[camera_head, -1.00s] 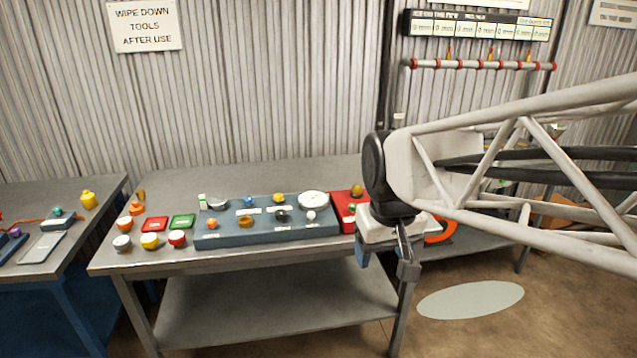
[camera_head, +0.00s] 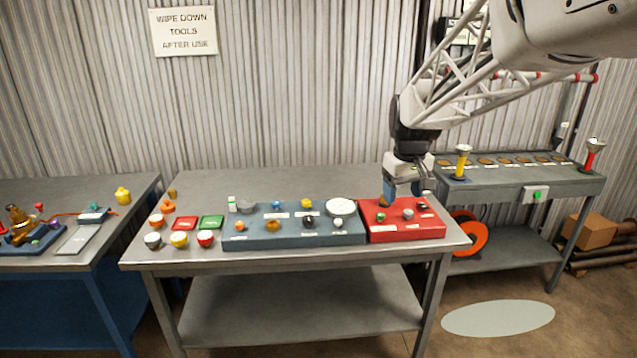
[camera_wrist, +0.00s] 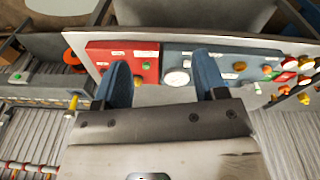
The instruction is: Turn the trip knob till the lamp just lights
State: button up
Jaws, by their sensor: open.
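A red box (camera_head: 400,235) sits at the right end of the middle bench, with small labels too blurred to read. I cannot tell which is the trip knob or the lamp. My gripper (camera_head: 403,194) hangs just above the back of this box, open and empty, its blue fingers partly hiding the box. In the wrist view my gripper (camera_wrist: 162,62) has its fingers apart; the red box (camera_wrist: 105,62) and green knob (camera_wrist: 146,65) show beyond them.
A blue-grey panel (camera_head: 290,240) with several knobs and a white dial (camera_head: 341,207) adjoins the red box on the left. Several cups and a red and a green tray lie farther left. A side bench (camera_head: 520,180) with a green button stands at right.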

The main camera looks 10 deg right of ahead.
jog(key=w+d+f+n, duration=0.1)
jog(key=w+d+f, duration=0.2)
jog(key=w, duration=0.5)
jog(key=w+d+f, duration=0.2)
jog(key=w+d, duration=0.2)
jog(key=w, duration=0.3)
jog(key=n+g, duration=0.1)
jog(key=n, duration=0.1)
send_over(409, 211)
notch_tip(409, 211, down, 11)
jog(key=shift+s+f, duration=0.1)
jog(key=shift+f, duration=0.1)
jog(key=shift+f, duration=0.1)
jog(key=shift+f, duration=3.8)
jog(key=c, duration=0.9)
jog(key=shift+c, duration=0.2)
